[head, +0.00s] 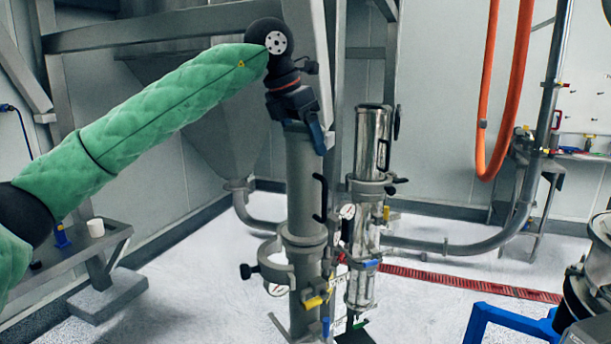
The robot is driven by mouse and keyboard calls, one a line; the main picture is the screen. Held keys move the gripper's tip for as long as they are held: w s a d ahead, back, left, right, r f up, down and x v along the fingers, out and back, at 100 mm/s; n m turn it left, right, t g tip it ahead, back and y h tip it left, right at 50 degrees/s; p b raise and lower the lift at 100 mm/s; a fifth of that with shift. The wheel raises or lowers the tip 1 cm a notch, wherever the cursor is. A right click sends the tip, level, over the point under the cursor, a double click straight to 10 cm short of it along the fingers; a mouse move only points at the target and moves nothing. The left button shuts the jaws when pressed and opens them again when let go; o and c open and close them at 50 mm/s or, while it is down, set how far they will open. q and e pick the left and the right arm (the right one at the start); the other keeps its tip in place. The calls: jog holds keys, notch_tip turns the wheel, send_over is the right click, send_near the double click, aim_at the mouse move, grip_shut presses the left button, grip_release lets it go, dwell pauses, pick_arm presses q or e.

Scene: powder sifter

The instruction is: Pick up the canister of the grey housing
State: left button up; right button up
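The grey housing (301,185) is a tall upright cylinder in the middle of the head view, with a black handle on its right side. Its top end is partly covered by my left gripper (306,131), which points down right at it. One blue finger shows at the rim's right side; the other finger is hidden, so I cannot tell how far the gripper is open or whether it touches anything. I cannot make out a separate canister; any canister in the top is hidden behind the gripper. My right gripper is not in view.
A shiny steel housing (371,145) stands close on the right. An open ring clamp (274,262) juts out left of the grey housing. A small table (70,253) with a white cup (95,227) is at left. A blue frame (505,322) is at lower right.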

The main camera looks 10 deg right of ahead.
pick_arm(q)
jog(key=c, duration=1.3)
jog(key=shift+r, duration=0.1)
jog(key=shift+c, duration=0.2)
